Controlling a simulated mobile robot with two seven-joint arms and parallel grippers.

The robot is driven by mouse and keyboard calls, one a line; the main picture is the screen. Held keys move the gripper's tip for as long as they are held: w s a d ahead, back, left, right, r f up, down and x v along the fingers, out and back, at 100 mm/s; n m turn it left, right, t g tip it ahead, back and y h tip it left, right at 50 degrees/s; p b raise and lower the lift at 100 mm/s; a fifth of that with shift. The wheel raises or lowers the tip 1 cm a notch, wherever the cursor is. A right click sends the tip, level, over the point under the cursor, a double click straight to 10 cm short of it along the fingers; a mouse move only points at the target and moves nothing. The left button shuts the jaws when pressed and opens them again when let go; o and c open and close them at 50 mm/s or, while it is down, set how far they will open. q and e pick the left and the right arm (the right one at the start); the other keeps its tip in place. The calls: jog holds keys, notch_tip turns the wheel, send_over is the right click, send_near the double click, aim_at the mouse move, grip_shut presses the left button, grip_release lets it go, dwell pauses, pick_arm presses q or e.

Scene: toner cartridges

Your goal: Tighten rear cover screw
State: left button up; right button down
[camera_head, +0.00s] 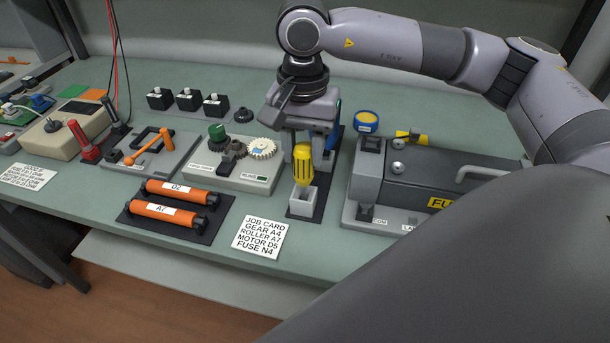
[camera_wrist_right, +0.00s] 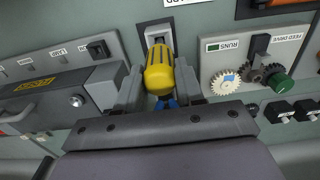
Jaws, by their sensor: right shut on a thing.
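My right gripper (camera_head: 303,138) points down over the bench and is shut on the yellow screwdriver handle (camera_head: 303,170). The wrist view shows the same handle (camera_wrist_right: 160,75) between the two fingers. The handle stands upright at a small grey holder (camera_head: 301,202); whether its shaft is still in the holder I cannot tell. The dark grey fuser unit (camera_head: 425,188) with a yellow label is to the right of the gripper. Round silver screw heads (camera_head: 398,168) show at its left end, and one shows in the wrist view (camera_wrist_right: 77,101). My left gripper is not in view.
A feed drive box (camera_head: 222,178) with a white gear is close left of the gripper. Two orange rollers (camera_head: 176,203) lie in a dark tray. A job card (camera_head: 260,237) lies in front. A blue and yellow tub (camera_head: 366,120) stands behind the fuser's left end.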

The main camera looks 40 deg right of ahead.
jog(key=shift+r+p, duration=1.45)
jog(key=shift+r, duration=1.1)
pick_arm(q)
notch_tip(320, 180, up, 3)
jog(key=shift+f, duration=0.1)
pick_arm(e)
jog(key=shift+d, duration=0.1)
